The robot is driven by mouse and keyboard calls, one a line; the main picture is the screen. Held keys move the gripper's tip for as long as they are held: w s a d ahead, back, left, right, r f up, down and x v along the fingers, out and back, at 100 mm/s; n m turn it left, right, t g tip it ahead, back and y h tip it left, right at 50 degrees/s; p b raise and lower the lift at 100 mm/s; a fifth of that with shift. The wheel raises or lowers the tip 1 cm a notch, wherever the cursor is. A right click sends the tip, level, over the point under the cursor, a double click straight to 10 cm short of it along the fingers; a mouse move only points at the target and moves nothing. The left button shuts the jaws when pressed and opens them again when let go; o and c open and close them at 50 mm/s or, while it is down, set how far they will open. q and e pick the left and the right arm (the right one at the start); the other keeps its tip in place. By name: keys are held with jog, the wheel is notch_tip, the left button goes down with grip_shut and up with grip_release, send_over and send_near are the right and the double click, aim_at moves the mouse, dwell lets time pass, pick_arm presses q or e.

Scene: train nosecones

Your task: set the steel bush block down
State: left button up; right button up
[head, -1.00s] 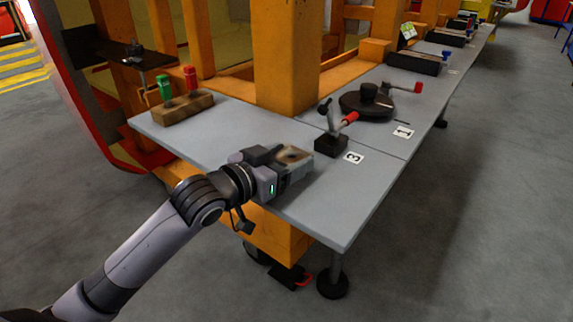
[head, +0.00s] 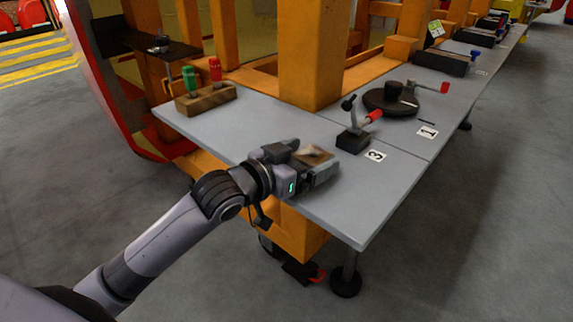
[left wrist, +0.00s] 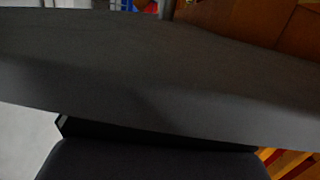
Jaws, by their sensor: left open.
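The steel bush block (head: 316,155), grey with a brownish top, is at the front edge of the grey table (head: 385,198). My left gripper (head: 318,172) is open, with its fingers at the block's near side and partly hiding it. I cannot tell whether the fingers touch the block, or whether its underside rests fully on the table. The left wrist view is mostly filled by a dark, close surface that I cannot identify. My right gripper is not in view.
A lever on a black base (head: 353,140) stands just right of the block, near a label marked 3 (head: 375,156). A black round turntable (head: 390,101) is farther back. A wooden block (head: 206,99) with green and red pegs stands at the left. An orange post (head: 315,55) rises behind.

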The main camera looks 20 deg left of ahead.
pick_arm(q)
jog(key=v, duration=1.1)
jog(key=shift+s, duration=0.3)
jog(key=shift+a+r, duration=0.1)
jog(key=shift+a, duration=0.05)
jog(key=s+a+f+n+g+y, duration=0.2)
jog(key=s+f+g+y, duration=0.3)
jog(key=f, duration=0.8)
jog(key=s+f+g+y, duration=0.1)
jog(key=s+f+g, duration=0.75)
jog(key=s, duration=0.65)
jog(key=w+d+f+t+h+p, duration=0.1)
jog(key=w+d+t+p, duration=0.1)
jog(key=w+t+p, duration=0.4)
jog(key=t+p, duration=0.3)
jog(key=shift+f+h, duration=0.15)
jog(key=shift+h, duration=0.15)
